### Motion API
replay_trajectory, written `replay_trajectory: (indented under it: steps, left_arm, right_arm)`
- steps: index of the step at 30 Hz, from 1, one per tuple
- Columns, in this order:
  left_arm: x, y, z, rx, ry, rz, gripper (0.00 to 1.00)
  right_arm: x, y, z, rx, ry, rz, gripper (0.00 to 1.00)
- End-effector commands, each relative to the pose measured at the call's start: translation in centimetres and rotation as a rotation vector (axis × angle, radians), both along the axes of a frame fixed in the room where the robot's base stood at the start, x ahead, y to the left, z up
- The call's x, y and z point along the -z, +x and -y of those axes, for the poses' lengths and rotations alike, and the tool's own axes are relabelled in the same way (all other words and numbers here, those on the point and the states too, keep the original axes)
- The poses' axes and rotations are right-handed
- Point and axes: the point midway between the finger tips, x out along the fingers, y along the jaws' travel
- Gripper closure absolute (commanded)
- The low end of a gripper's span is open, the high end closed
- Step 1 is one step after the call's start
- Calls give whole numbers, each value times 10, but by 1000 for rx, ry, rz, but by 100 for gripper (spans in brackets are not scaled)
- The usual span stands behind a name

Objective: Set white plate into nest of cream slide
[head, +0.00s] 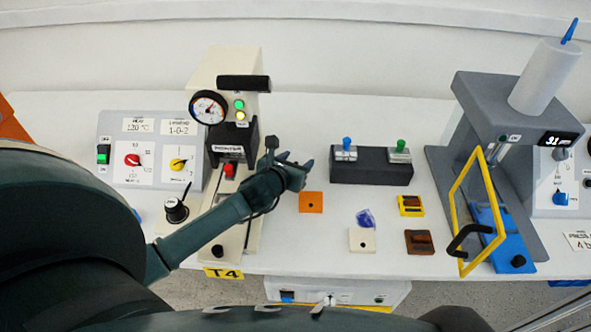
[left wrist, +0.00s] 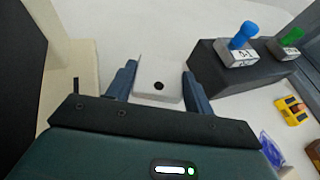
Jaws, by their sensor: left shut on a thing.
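My left gripper (head: 298,172) is shut on the white plate, above the table just right of the cream press. In the left wrist view, the white plate (left wrist: 146,92) sits between the two fingers (left wrist: 160,88), with a dark round hole in it. In the head view the plate is mostly hidden by the gripper. The cream slide (head: 234,238) runs toward the table's front edge under the cream press (head: 225,70), with a black knob (head: 217,251) at its front. My forearm crosses over the slide, and its nest is hidden. My right gripper is not in view.
An orange plate (head: 311,202), a cream plate (head: 361,240) and a blue translucent piece (head: 365,218) lie right of the gripper. A black block (head: 371,171) with blue and green knobs stands behind. A grey press (head: 480,110) with a yellow frame stands at right.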

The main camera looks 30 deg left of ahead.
Motion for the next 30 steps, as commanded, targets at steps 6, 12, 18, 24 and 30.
replay_trajectory:
  steps: [6, 12, 18, 24, 30]
  left_arm:
    - [33, 0, 0, -2, -2, -1, 70]
    - [34, 0, -1, -1, 1, 2, 70]
    - [38, 0, 0, -1, 0, 1, 70]
    - [37, 0, 0, -1, 0, 1, 34]
    - [37, 0, 0, -1, 0, 1, 26]
  right_arm:
    - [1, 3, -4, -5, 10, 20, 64]
    - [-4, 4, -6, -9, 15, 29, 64]
    - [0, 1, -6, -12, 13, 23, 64]
    - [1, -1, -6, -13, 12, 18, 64]
    - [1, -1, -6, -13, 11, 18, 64]
